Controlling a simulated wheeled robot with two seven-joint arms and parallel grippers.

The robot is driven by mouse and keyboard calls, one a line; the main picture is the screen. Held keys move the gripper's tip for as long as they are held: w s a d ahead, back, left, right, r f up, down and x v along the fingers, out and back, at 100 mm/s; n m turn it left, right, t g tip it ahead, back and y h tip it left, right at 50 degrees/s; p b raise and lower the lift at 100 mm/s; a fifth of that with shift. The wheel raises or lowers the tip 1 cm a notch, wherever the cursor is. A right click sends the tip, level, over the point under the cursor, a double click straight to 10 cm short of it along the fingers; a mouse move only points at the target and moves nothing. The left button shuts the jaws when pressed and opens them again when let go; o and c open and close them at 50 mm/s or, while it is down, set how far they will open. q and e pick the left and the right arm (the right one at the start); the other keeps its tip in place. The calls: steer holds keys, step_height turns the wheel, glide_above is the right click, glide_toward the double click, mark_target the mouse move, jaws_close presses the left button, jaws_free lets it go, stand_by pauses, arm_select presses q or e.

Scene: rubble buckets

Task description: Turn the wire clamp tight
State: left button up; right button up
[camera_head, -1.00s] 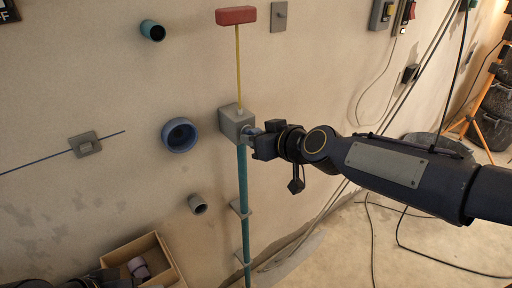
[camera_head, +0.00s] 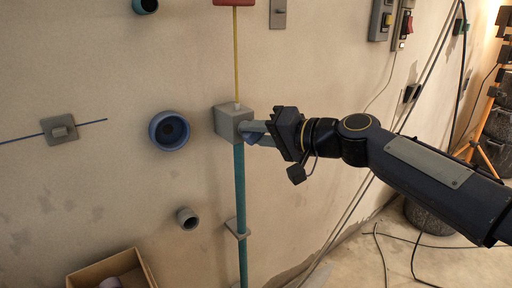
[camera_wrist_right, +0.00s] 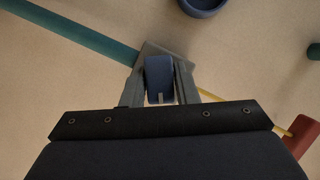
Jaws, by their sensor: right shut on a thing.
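A grey box (camera_head: 229,121) sits on the wall, with a yellow rod or wire (camera_head: 236,60) entering it from above and a teal pipe (camera_head: 240,190) below. It carries a blue knob (camera_wrist_right: 159,78) with a pale mark, and seems to be the wire clamp. My right gripper (camera_head: 252,132) reaches it from the right. In the right wrist view its grey fingers (camera_wrist_right: 160,84) lie on both sides of the knob, shut on it. In the head view the fingers mostly hide the knob. My left gripper is not in view.
A blue round socket (camera_head: 154,143) and a grey pipe stub (camera_head: 187,224) stick out of the wall nearby. A cardboard box (camera_head: 82,272) is below. Cables hang at the right by switches (camera_head: 405,25).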

steer(key=m+b, duration=0.1)
steer(key=m+y+b, duration=0.1)
steer(key=b, duration=0.1)
steer(key=shift+f+m, duration=0.35)
steer(key=shift+m, duration=0.05)
steer(key=shift+r+m+t+y+b, duration=0.15)
steer(key=shift+m+t+y+b, duration=0.35)
steer(key=shift+m+b, duration=0.6)
steer(key=o, duration=0.9)
steer(key=shift+r, duration=0.1)
steer(key=shift+g, duration=0.3)
steer(key=v, duration=0.8)
steer(key=shift+p, duration=0.3)
